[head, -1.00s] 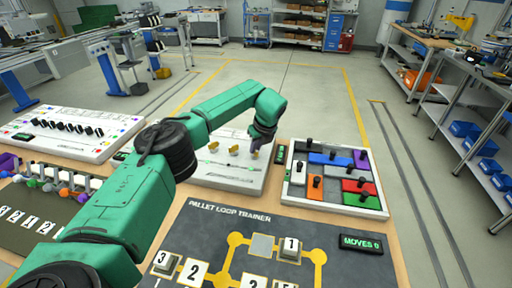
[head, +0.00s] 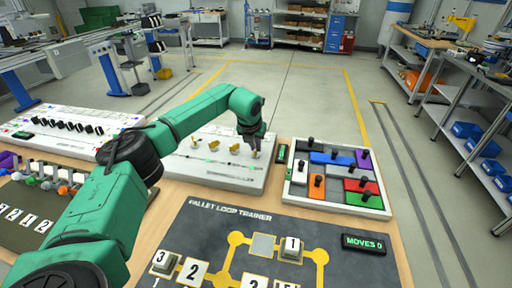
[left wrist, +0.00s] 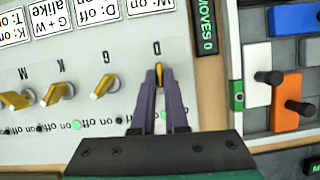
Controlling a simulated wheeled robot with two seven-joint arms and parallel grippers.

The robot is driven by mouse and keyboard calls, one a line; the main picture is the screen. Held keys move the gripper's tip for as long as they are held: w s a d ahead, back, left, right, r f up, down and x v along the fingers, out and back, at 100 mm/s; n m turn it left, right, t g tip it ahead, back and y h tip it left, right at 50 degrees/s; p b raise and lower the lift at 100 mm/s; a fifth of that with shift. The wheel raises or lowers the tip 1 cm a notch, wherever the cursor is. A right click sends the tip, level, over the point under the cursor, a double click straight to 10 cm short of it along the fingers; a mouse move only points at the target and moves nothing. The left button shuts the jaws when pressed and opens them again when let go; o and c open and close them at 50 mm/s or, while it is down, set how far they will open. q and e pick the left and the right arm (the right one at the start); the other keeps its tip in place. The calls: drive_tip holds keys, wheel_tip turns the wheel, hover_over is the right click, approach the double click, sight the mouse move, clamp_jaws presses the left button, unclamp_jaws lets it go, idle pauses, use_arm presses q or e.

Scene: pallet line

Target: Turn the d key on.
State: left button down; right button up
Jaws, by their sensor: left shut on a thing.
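The d key (left wrist: 159,70) is a yellow key on the white key panel (head: 205,175), below the letter D in the left wrist view. My left gripper (left wrist: 159,82) is shut on it, with one purple finger on each side. In the head view my left gripper (head: 253,147) points down at the panel's right end. Small lamps line the panel, some green, some dark. My right gripper is not in view.
A sliding-block board (head: 293,183) with black knobs stands close to the right of the panel. A small moves display (left wrist: 207,25) lies between them. The pallet loop trainer (head: 210,235) is in front; a white board with black knobs (head: 75,123) is at left.

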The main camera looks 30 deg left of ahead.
use_arm(q)
drive_tip(key=m+h, duration=0.1)
drive_tip(key=m, duration=0.3)
drive_tip(key=shift+a+r+m+h, duration=0.15)
drive_tip(key=shift+m+h, duration=0.15)
drive_tip(key=shift+h, duration=0.1)
drive_tip(key=shift+w+a+m+h, duration=0.1)
drive_tip(key=shift+m+h, duration=0.5)
drive_tip(key=shift+m, duration=1.2)
drive_tip(key=c, duration=0.9)
unclamp_jaws()
drive_tip(key=shift+c, duration=0.2)
drive_tip(key=b+v, duration=0.1)
drive_tip(key=v, duration=1.3)
drive_tip(key=shift+r+b, duration=0.35)
drive_tip(key=shift+b, duration=0.05)
